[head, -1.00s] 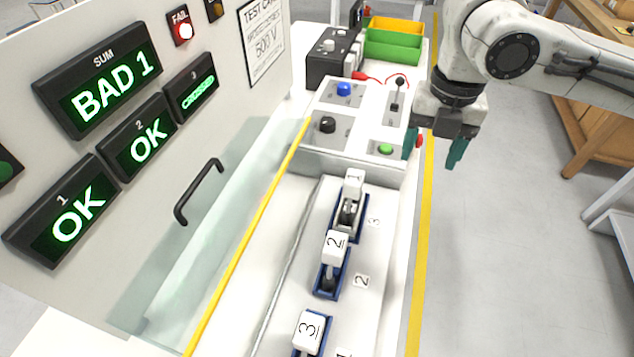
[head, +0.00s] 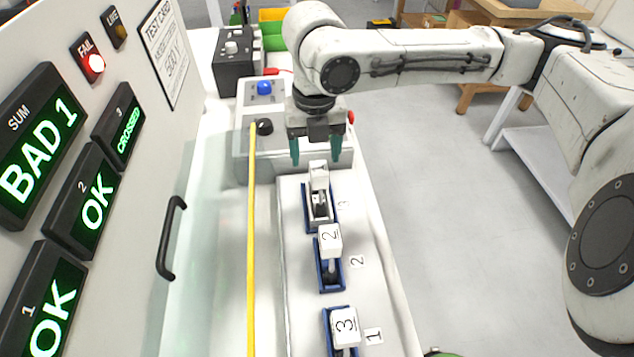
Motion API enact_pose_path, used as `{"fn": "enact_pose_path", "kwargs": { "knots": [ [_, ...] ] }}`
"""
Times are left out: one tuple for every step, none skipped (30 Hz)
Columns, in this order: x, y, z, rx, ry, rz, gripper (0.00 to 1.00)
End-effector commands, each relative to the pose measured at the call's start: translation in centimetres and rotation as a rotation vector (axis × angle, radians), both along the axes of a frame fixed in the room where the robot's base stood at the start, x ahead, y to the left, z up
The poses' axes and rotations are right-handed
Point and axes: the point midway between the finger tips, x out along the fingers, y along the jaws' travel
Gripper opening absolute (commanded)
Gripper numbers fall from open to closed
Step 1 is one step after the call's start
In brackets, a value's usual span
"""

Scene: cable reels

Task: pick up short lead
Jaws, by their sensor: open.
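A red lead end (head: 278,71) shows at the back, beside the black box; my arm hides what lies to its right. I cannot tell for sure whether it is the short lead. Three tagged pieces sit in blue holders in a row: the one tagged 1 (head: 318,178) by mark 3, the one tagged 2 (head: 330,240) by mark 2, and the one tagged 3 (head: 344,324) by mark 1. My gripper (head: 315,154) is open, pointing down, with nothing visible between its teal fingers. It appears just behind the piece tagged 1, over the front of the control box.
The control box (head: 243,145) carries a blue button (head: 264,88) and a black knob (head: 264,127). The tester panel reads BAD 1, with 3 CROSSED, and its FAIL lamp (head: 95,63) is lit. A yellow bar (head: 251,230) runs along the left.

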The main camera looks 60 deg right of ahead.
Motion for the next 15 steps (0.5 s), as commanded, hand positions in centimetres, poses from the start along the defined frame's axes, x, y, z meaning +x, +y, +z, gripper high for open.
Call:
{"fn": "enact_pose_path", "kwargs": {
  "knots": [
    [-0.1, 0.0, -0.3, 0.0, 0.001, 0.0, 0.66],
    [-0.2, 0.0, -0.5, 0.0, 0.002, -0.001, 0.66],
    [-0.3, 0.0, -0.9, 0.0, 0.003, 0.0, 0.66],
    [-0.4, 0.0, -1.3, 0.001, 0.003, 0.0, 0.66],
    [-0.5, 0.0, -1.7, 0.0, 0.003, 0.0, 0.66],
    [-0.6, 0.1, -2.3, 0.001, 0.003, 0.0, 0.66],
    [-0.7, 0.1, -2.8, 0.001, 0.003, 0.0, 0.66],
    [-0.8, 0.1, -3.2, 0.003, 0.003, 0.0, 0.66],
    [-0.7, 0.1, -3.8, 0.001, 0.002, 0.0, 0.66],
    [-0.7, 0.1, -4.2, 0.0, 0.003, 0.0, 0.66],
    [-0.7, 0.1, -4.5, 0.0, 0.003, 0.0, 0.66],
    [-0.7, 0.1, -4.8, 0.0, 0.001, 0.0, 0.66],
    [-0.7, 0.1, -5.0, 0.0, 0.001, 0.001, 0.66],
    [-0.7, 0.1, -5.1, 0.0, 0.001, 0.001, 0.66],
    [-0.7, 0.1, -5.2, 0.001, 0.001, 0.001, 0.66]
  ]
}}
